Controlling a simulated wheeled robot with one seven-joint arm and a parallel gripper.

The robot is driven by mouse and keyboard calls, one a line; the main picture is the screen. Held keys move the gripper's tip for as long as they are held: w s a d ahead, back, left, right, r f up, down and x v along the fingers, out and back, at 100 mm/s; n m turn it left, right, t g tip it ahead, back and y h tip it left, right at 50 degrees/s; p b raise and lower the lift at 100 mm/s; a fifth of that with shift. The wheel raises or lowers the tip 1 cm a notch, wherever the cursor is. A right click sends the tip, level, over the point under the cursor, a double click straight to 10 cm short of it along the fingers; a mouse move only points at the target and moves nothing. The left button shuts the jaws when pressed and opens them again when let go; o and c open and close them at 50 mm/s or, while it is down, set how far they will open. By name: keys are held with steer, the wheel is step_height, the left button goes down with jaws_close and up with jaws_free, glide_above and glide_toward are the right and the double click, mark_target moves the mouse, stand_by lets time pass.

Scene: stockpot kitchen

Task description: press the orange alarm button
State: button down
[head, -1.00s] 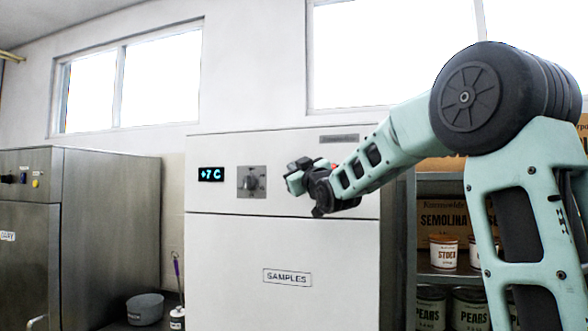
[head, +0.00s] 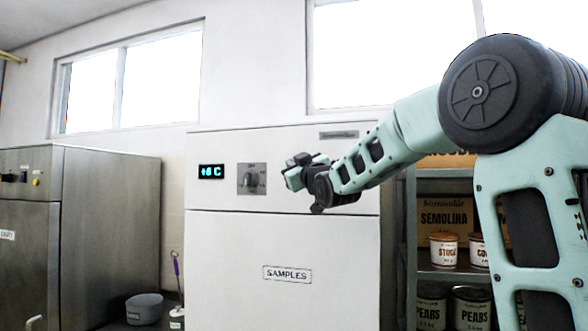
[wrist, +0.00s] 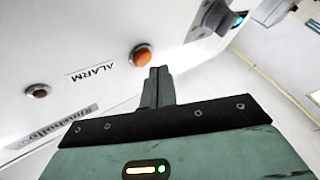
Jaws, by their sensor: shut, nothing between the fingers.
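The orange alarm button (wrist: 142,55) is a round domed button in a metal ring on the white cabinet front in the wrist view. An ALARM label (wrist: 92,71) sits beside it. My gripper (wrist: 160,70) is shut and empty, its fingertips just to the lower right of the button in the picture. I see no clear contact, and the gap in depth is hard to judge. In the head view my gripper (head: 292,178) is in front of the upper panel of the white cabinet (head: 225,240), and the button is hidden there behind my gripper and arm.
A dark red round fitting (wrist: 38,91) sits on the label's other side. A rotary knob (head: 251,179) and a display (head: 211,172) reading +6 C are left of my gripper. Shelves with cans (head: 444,250) stand at right, a steel appliance (head: 105,215) at left.

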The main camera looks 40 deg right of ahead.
steer(key=s+a+b, duration=0.1)
steer(key=a+b, duration=0.1)
steer(key=s+a+b, duration=0.1)
steer(key=s+a, duration=0.1)
steer(key=shift+b, duration=0.35)
stand_by(0.3)
stand_by(0.7)
